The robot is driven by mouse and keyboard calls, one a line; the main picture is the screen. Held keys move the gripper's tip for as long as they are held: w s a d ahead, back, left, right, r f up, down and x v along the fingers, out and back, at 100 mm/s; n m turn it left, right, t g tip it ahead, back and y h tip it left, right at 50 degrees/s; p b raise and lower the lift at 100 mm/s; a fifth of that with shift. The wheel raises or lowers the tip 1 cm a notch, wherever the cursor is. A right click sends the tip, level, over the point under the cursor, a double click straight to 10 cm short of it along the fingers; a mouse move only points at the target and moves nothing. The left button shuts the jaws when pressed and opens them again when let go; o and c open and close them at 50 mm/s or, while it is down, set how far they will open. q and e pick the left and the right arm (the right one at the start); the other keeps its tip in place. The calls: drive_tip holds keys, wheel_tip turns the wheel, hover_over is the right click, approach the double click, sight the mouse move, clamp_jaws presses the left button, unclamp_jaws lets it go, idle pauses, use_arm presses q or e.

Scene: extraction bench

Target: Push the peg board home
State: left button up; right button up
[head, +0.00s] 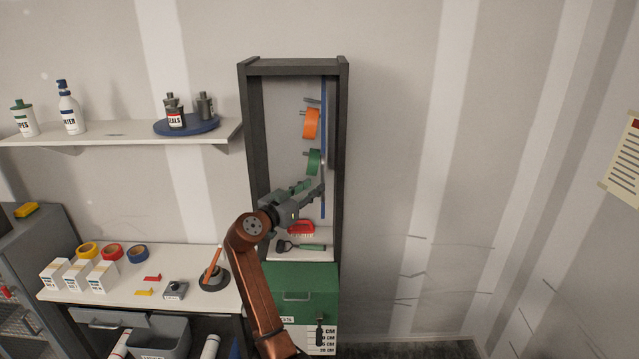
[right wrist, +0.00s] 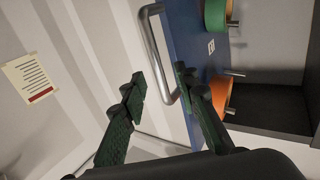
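The peg board (head: 323,150) is a blue upright panel, seen nearly edge-on in the tall dark cabinet (head: 245,120). An orange roll (head: 311,124) and a green roll (head: 314,162) hang on its pegs. My right gripper (head: 311,188) is at the board's lower part. In its wrist view the right gripper (right wrist: 162,84) has its fingers apart, with the handle's near end between the tips; contact cannot be told. My left gripper is not in view.
A red-handled item (head: 300,227) and a dark tool with a green handle (head: 300,245) lie on the cabinet's lower shelf, above a green drawer (head: 300,285). A bench (head: 200,262) with tape rolls and boxes stands left. Wall space right of the cabinet is clear.

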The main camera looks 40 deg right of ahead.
drive_tip(key=v, duration=0.5)
drive_tip(key=shift+s+a, duration=0.15)
drive_tip(key=shift+a, duration=0.2)
